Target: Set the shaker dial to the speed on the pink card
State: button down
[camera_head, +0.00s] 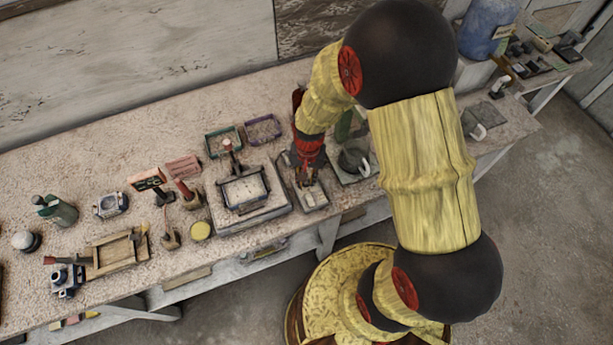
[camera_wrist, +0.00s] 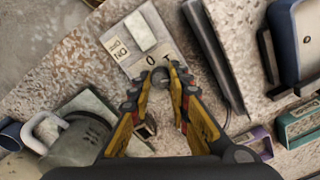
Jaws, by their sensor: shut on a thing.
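My gripper (camera_wrist: 161,76) is shut on a small round grey dial (camera_wrist: 162,78) in the wrist view. The dial sits at the near edge of a pale panel (camera_wrist: 130,32) with dark printed marks, among them a 0 and a 1. The fingers hide part of the dial, so I cannot tell its setting. In the head view my gripper (camera_head: 308,178) points down at the panel (camera_head: 319,197), right of a pale device with a framed tray on top (camera_head: 270,210). A pinkish flat thing (camera_head: 183,167) lies at the back; I cannot tell if it is the card, and no speed is readable.
A green tray (camera_head: 223,142) and a purple-edged tray (camera_head: 263,129) stand behind the device. A grey pot (camera_head: 354,159) is close on the right. Bottles, tools and a wooden tray (camera_head: 117,252) crowd the bench's left part. A blue drum (camera_head: 487,25) stands at the far right.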

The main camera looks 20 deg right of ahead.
jog(key=shift+m, duration=0.7)
jog(key=c, duration=1.9)
grip_release()
notch_tip(320, 180, up, 12)
jog(key=shift+s+d, duration=0.1)
